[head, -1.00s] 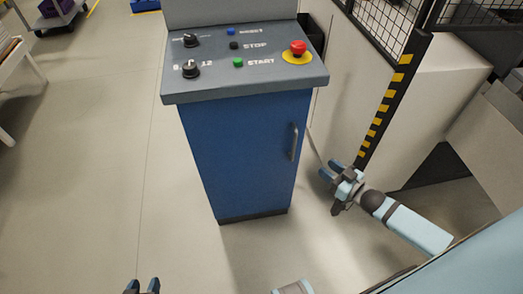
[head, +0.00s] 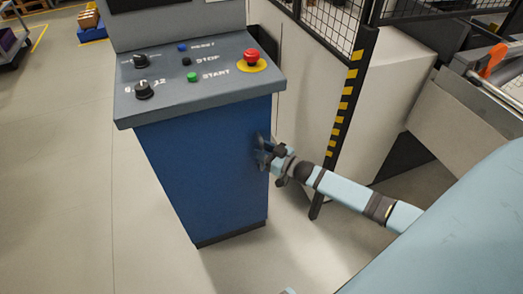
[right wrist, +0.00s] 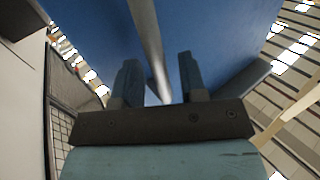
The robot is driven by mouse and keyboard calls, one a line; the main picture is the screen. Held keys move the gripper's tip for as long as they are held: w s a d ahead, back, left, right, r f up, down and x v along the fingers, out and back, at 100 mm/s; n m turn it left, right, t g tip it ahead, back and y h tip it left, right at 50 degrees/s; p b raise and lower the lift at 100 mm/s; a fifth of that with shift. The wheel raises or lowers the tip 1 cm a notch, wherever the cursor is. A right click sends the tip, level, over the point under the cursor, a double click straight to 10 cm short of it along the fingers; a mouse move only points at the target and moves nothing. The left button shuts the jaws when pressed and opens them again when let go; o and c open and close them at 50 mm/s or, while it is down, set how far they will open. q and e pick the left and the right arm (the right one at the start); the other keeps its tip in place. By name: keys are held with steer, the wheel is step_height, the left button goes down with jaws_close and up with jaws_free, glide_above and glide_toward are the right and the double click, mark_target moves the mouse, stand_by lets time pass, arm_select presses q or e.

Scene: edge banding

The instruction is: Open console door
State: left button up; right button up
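The console (head: 195,75) has a sloped grey control panel on a blue cabinet. Its blue door (head: 200,165) looks shut. My right gripper (head: 262,150) is at the upper right of the door, where the handle is; it mostly hides the handle in the head view. In the right wrist view the grey bar handle (right wrist: 148,40) runs between the two spread fingers of the right gripper (right wrist: 157,80), with gaps visible on both sides. My left gripper is not in view.
The panel carries a red emergency button (head: 251,57), a green start button (head: 193,77) and black knobs (head: 144,90). A mesh fence with a black and yellow striped post (head: 345,105) stands close on the right. The floor (head: 75,200) to the left is clear.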

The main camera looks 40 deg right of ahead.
steer(key=shift+w+a, duration=0.15)
steer(key=shift+w, duration=0.15)
jaws_close()
steer(key=shift+s, duration=0.1)
